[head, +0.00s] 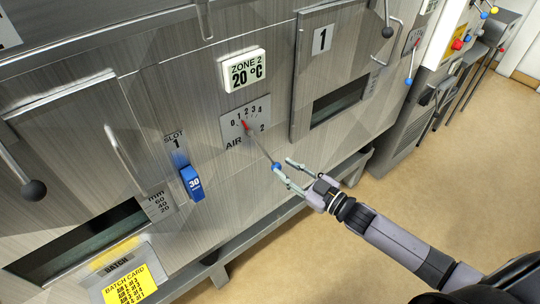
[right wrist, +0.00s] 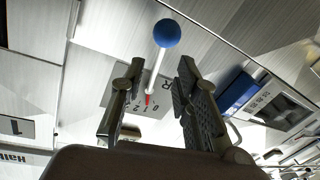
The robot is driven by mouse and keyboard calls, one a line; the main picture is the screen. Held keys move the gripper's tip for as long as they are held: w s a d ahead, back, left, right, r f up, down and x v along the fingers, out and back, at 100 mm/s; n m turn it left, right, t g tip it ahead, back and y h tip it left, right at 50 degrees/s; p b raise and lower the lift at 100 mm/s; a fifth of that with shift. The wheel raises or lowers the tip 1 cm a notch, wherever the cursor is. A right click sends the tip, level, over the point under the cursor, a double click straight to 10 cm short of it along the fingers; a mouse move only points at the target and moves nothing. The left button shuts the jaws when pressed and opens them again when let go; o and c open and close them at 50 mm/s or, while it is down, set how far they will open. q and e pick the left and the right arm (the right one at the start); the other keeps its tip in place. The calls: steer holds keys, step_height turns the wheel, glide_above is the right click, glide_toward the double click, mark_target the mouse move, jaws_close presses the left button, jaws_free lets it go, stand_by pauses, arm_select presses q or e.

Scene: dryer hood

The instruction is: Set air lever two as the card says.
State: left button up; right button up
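Air lever two (head: 262,148) is a thin metal rod with a blue ball knob (head: 277,167), slanting down and right from its dial plate (head: 240,122) marked 0 to 4. Its red pointer lies toward the low numbers, near 1; the exact mark is hard to tell. The yellow batch card (head: 128,288) is at the lower left, its lines too small to read surely. My right gripper (head: 285,168) is open at the knob. In the right wrist view, the rod and the blue knob (right wrist: 167,33) show between and beyond the parted fingers (right wrist: 158,72); no grip shows. My left gripper is out of view.
A blue slot handle marked 30 (head: 192,183) is to the left. Another lever with a blue knob (head: 408,81) is farther right. The floor (head: 440,190) at right is clear.

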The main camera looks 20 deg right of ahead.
mark_target(271, 160)
steer(key=p+x, duration=0.1)
steer(key=x, duration=0.6)
steer(key=shift+s, duration=0.1)
steer(key=shift+c, duration=0.4)
jaws_close()
